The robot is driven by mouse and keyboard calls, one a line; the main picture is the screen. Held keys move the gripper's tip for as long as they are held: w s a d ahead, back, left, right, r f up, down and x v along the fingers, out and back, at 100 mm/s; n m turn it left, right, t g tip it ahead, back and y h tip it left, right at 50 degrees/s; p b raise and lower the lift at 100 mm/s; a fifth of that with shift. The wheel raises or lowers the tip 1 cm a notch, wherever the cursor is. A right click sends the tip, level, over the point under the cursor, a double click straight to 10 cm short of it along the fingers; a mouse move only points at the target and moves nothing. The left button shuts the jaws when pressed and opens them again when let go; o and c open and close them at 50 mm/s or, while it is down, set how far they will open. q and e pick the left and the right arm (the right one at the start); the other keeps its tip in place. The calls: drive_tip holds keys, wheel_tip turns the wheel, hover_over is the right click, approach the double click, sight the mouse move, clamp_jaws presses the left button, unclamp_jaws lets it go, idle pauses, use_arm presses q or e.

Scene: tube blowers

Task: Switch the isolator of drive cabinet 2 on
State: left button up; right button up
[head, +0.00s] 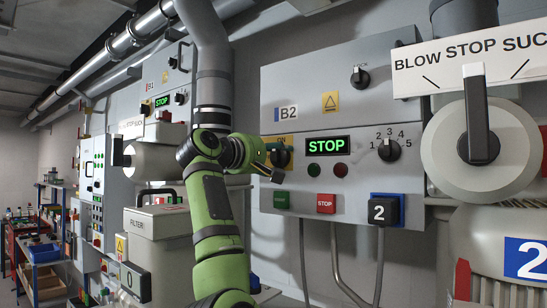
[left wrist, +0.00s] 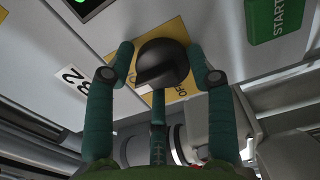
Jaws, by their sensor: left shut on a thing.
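Drive cabinet 2 (head: 345,90) is a grey wall cabinet with a B2 label. Its isolator is a black rotary knob (left wrist: 162,62) on a yellow plate (left wrist: 178,28) marked OFF, with ON showing at the plate's top in the head view (head: 282,140). My left gripper (head: 280,158) is at the isolator, at the cabinet's left side. In the left wrist view its teal fingers (left wrist: 162,75) stand on both sides of the knob, shut on it. The fingers partly cover the plate, and I cannot tell the knob's exact position. My right gripper is not in view.
A lit green STOP display (head: 327,145), a numbered selector (head: 388,150), a green button (head: 281,199) and a red stop button (head: 326,203) are on the same cabinet. A blower lever (head: 477,115) stands at right. The filter unit (head: 155,225) is left of my arm.

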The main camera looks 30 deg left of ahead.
use_arm(q)
drive_tip(key=shift+w+d+f, duration=0.15)
drive_tip(key=shift+f, duration=0.1)
drive_tip(key=o, duration=1.1)
drive_tip(key=shift+d+r, duration=0.1)
drive_tip(key=shift+d, duration=0.05)
drive_tip(key=shift+s+a+r, duration=0.1)
drive_tip(key=shift+s+a, duration=0.15)
drive_tip(key=shift+s, duration=0.4)
drive_tip(key=s, duration=1)
drive_tip(key=shift+s+a, duration=0.25)
drive_tip(key=shift+s, duration=0.1)
